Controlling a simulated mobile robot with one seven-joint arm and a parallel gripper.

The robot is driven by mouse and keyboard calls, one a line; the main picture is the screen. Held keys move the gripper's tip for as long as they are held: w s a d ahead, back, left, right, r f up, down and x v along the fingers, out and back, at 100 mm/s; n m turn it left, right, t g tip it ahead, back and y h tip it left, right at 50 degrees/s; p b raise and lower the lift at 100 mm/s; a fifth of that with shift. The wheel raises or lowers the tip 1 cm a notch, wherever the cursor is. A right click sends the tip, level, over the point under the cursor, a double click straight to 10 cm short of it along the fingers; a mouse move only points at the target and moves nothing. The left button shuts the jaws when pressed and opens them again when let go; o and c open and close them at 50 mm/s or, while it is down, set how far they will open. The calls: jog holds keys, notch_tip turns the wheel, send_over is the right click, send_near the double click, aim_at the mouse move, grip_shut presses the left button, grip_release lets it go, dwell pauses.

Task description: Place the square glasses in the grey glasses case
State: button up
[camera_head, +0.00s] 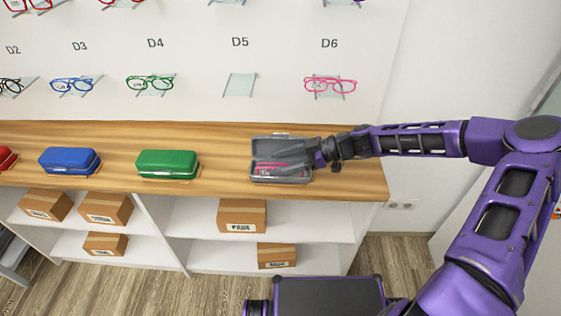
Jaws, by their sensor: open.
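The grey glasses case (280,180) stands open on the wooden counter, right of the middle. Something pink that looks like glasses (264,168) lies inside it, partly hidden by my gripper; its frame shape is too small to tell. My gripper (283,158) reaches in from the right, with its open grey fingers over and apparently inside the case. Whether the fingers touch the pink item cannot be told. Another pair of pink glasses (330,86) sits on the wall holder under D6. The holder under D5 (240,85) is empty.
A green case (167,164), a blue case (70,161) and a red case (6,157) stand shut-looking on the counter (220,180) to the left. Green glasses (150,83) and blue glasses (73,85) hang on the wall. Cardboard boxes (242,215) fill shelves below.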

jog(key=p+v, duration=0.1)
jog(key=v, duration=1.1)
jog(key=shift+r, duration=0.1)
